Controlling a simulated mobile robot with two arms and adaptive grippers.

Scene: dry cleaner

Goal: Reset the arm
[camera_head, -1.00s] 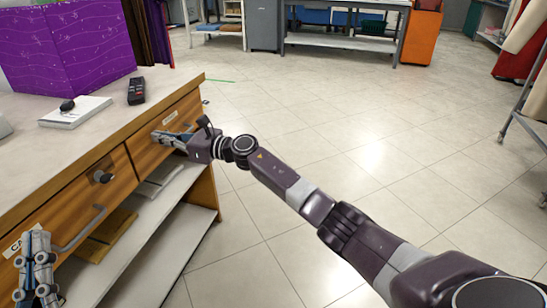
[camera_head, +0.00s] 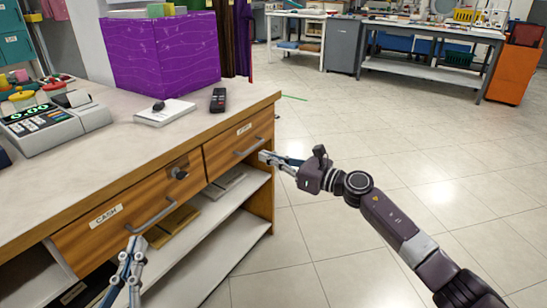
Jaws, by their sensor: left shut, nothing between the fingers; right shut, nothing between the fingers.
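My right arm reaches in from the lower right. My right gripper (camera_head: 272,158) is shut and empty, just in front of the right-hand drawer (camera_head: 238,142) of the wooden counter, close to its handle; I cannot tell whether it touches. My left gripper (camera_head: 134,262) is at the lower left, pointing up, shut and empty, in front of the counter below the handle of the drawer labelled CASH (camera_head: 90,228). Both drawers look closed. The rest of the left arm is out of view.
The counter top (camera_head: 130,150) holds a cash register (camera_head: 52,125), a purple box (camera_head: 165,55), a remote (camera_head: 218,99) and a white pad (camera_head: 165,112). An open shelf (camera_head: 215,235) lies below the drawers. The tiled floor (camera_head: 330,125) to the right is clear; a work table (camera_head: 420,66) stands behind.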

